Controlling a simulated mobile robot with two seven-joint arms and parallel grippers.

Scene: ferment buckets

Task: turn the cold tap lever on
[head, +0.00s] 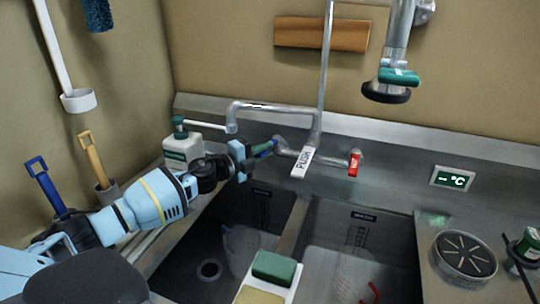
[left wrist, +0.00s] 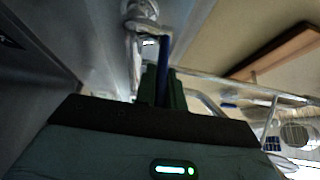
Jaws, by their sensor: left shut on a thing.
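The blue cold tap lever (head: 271,145) sits at the left end of the wall tap, above the left sink basin. My left gripper (head: 258,149) reaches in from the left and is shut on this lever. In the left wrist view the blue lever (left wrist: 165,58) rises from between the dark fingertips (left wrist: 161,88), with the metal tap body (left wrist: 140,20) beyond it. The lever's lower part is hidden by the fingers. The red hot lever (head: 354,163) is at the right end of the tap. My right gripper is not in view.
A white PUSH tag (head: 303,161) hangs at the tap's middle, under the swing spout (head: 270,107). A soap bottle (head: 182,146) stands behind my left forearm. A green sponge (head: 273,267) lies at the front sink divider. A spray head (head: 388,88) hangs upper right.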

